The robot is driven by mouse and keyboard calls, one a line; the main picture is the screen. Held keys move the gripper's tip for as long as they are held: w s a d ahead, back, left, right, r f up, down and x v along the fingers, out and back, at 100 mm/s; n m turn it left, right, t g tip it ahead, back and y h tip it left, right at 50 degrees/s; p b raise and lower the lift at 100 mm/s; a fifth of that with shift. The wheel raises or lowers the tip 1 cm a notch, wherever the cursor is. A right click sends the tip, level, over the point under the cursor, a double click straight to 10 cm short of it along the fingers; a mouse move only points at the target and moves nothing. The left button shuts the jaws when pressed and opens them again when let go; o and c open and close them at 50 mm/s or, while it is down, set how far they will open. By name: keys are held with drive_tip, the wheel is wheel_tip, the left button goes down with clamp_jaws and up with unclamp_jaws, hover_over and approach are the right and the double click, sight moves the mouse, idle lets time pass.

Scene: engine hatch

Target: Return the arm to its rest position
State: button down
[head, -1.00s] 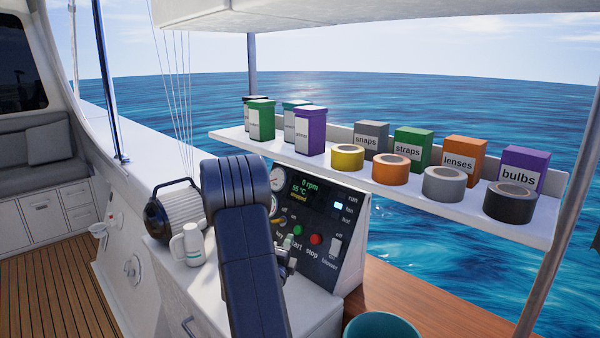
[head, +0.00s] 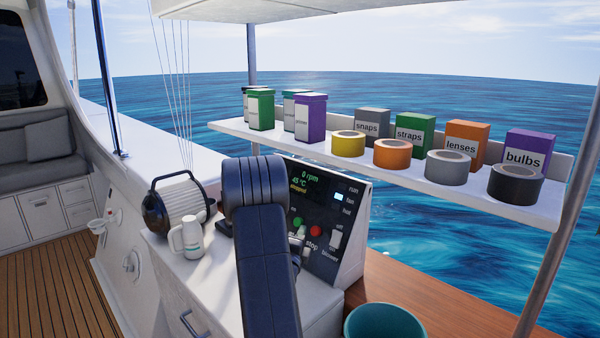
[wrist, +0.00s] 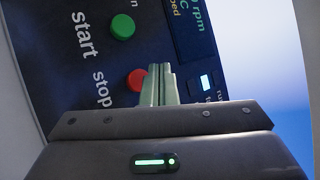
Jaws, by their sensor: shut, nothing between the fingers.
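My gripper (wrist: 160,72) is shut and empty in the wrist view, its pale green fingers together. In that view they overlap the red stop button (wrist: 137,79); whether they touch it I cannot tell. The green start button (wrist: 123,26) is beyond them. Most of my gripper is hidden behind the arm there. The panel display (head: 304,180) reads 0 rpm, about 45 °C and stopped. The fan lamp (head: 338,197) is lit.
A shelf (head: 400,178) above the panel holds tape rolls, boxes and canisters. A teal bucket (head: 384,322) stands at the front right.

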drive_tip(key=b, duration=0.2)
drive_tip(key=shift+s+f+b, duration=0.1)
drive_tip(key=shift+f+b, duration=0.1)
drive_tip(key=shift+b, duration=0.1)
drive_tip(key=r+p, duration=0.1)
drive_tip(key=p, duration=0.3)
drive_tip(key=shift+p, duration=0.45)
drive_tip(key=p, duration=0.3)
